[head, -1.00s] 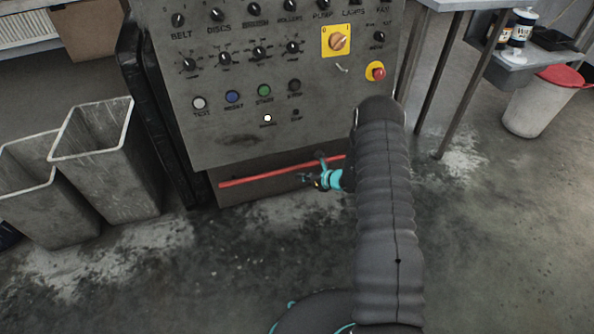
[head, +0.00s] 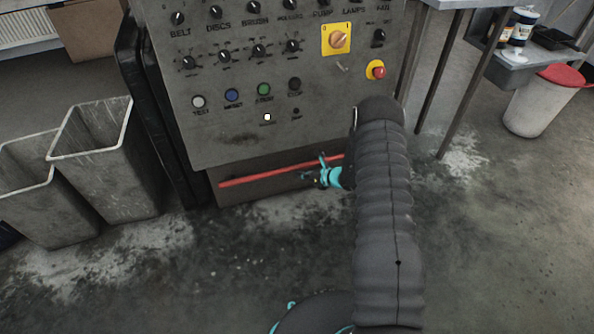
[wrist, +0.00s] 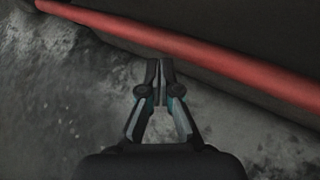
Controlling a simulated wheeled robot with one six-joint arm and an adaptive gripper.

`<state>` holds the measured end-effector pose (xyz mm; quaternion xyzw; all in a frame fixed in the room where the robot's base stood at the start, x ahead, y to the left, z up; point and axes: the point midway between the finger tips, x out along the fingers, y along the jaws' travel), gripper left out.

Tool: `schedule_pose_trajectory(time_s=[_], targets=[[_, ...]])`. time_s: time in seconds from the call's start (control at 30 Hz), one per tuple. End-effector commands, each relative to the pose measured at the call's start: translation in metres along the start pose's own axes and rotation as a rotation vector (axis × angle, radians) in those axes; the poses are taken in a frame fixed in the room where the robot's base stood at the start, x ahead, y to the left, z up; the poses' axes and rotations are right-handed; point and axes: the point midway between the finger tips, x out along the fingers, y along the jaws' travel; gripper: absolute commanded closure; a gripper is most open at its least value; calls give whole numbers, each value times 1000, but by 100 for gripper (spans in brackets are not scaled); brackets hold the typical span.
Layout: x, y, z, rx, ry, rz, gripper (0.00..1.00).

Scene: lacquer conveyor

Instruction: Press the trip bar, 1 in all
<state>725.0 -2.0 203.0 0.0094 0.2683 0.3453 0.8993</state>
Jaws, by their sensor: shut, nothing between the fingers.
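The trip bar (head: 258,176) is a long red bar low across the front of the grey control cabinet, below its panel. In the wrist view the red bar (wrist: 215,58) runs from upper left to lower right, just beyond the fingertips. My gripper (head: 305,176) is close to the bar near its right part, with its fingers shut and empty. In the wrist view my gripper (wrist: 159,66) points toward the bar, its tips near or at the bar's lower edge. I cannot tell whether they touch. My arm hides the area right of the bar.
The control panel (head: 220,130) with several knobs and buttons rises above the bar. Two grey bins (head: 105,165) stand at the left. A metal table (head: 470,60) and a white bin with a red lid (head: 540,103) are at the right. The floor in front is bare.

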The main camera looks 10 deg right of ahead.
Motion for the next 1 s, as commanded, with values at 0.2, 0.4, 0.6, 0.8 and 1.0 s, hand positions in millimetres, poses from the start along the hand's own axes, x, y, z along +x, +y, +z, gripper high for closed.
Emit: schedule_pose_trajectory(time_s=[0.2, 0.4, 0.6, 0.8, 1.0], targets=[[1, 0, 0, 0, 0, 0, 100], [2, -1, 1, 0, 0, 0, 100], [4, -2, 2, -1, 0, 0, 100], [5, -4, 3, -2, 0, 0, 100], [7, -5, 5, -2, 0, 0, 100]])
